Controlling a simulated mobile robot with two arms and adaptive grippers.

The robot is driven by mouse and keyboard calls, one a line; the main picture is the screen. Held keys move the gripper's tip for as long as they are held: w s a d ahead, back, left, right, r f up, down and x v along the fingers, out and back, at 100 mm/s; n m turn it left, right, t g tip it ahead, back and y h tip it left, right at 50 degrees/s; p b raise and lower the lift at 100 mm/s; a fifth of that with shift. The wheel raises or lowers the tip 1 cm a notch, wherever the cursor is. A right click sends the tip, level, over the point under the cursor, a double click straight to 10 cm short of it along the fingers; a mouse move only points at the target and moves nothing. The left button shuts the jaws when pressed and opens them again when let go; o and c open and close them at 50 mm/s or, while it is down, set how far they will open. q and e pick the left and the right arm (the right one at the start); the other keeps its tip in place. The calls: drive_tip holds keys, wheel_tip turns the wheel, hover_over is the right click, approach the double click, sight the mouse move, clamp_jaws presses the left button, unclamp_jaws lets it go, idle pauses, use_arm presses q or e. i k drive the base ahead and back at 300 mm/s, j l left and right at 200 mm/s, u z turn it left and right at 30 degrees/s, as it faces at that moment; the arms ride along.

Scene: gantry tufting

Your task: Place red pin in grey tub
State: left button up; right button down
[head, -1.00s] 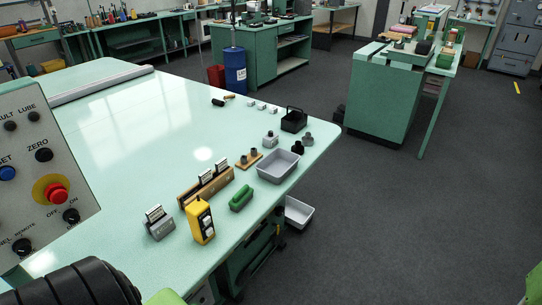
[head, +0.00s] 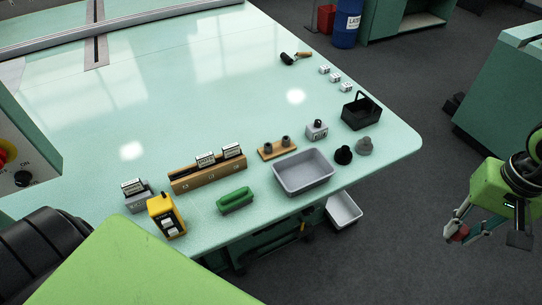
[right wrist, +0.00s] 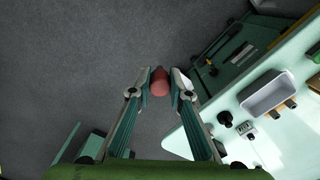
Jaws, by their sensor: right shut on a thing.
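The red pin (right wrist: 159,82) is held between the fingertips of my right gripper (right wrist: 162,84). In the head view the right gripper (head: 459,230) is shut on the red pin (head: 460,234), out over the floor to the right of the table. The pin is small and partly covered by the fingers there. The grey tub (head: 303,175) stands empty on the green table near its front edge, well left of the right gripper. It also shows in the right wrist view (right wrist: 268,94), to the right. My left gripper is not in view.
Dark and grey knobs (head: 344,155) and a black basket (head: 362,112) stand right of the tub. A green block (head: 236,201) and a wooden rack (head: 207,174) lie left of it. A paler bin (head: 343,210) sits lower, beside the table. Open floor surrounds the gripper.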

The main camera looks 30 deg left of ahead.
sight(303, 178)
drive_tip(key=i+l+u, duration=0.1)
drive_tip(key=i+u, duration=0.15)
drive_tip(key=u, duration=0.2)
drive_tip(key=i+l+u, duration=0.15)
drive_tip(key=u, duration=0.3)
drive_tip(key=i+l+u, duration=0.25)
drive_tip(key=u, duration=0.2)
drive_tip(key=i+l+u, duration=0.15)
drive_tip(key=l+u, duration=0.3)
drive_tip(key=j, duration=0.1)
